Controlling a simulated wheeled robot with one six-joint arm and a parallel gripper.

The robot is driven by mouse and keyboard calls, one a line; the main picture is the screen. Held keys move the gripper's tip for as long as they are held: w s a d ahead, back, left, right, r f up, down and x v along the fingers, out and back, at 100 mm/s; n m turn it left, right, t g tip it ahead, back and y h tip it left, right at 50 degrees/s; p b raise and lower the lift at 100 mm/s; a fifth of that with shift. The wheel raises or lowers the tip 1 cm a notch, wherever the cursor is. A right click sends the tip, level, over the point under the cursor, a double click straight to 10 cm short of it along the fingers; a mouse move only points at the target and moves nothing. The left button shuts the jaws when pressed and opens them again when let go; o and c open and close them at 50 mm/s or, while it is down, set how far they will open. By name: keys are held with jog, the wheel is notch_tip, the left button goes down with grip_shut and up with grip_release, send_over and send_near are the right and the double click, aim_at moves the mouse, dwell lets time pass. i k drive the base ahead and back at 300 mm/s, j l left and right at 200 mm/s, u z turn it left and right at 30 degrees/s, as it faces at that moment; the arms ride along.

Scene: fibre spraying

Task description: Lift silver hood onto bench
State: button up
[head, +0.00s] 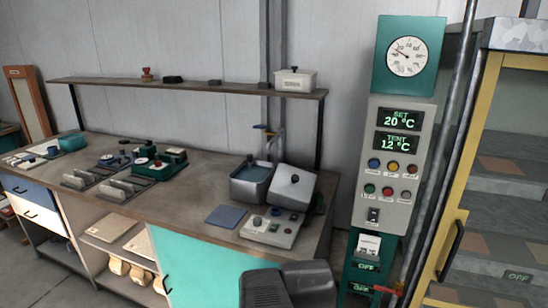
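A silver hood-like cover (293,187) with a dark knob is tilted at the right end of the bench (190,200). It is beside a grey water bath (250,182), and its lower edge is close behind a control box. I cannot tell exactly what it rests on. Dark grey parts of my arm show at the bottom edge of the head view, in front of the bench. No gripper fingers can be made out.
The control box (272,228) and a blue mat (226,216) are at the bench front. A shelf (200,86) carries a white lidded box (295,79). A control column (385,170) and yellow-framed cabinet (465,170) stand at right. The middle of the bench has free room.

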aim_at(291, 188)
jog(key=i+l+u, duration=0.45)
jog(key=l+u, duration=0.2)
jog(key=i+l+u, duration=0.3)
jog(key=l+u, duration=0.35)
jog(key=l, duration=0.1)
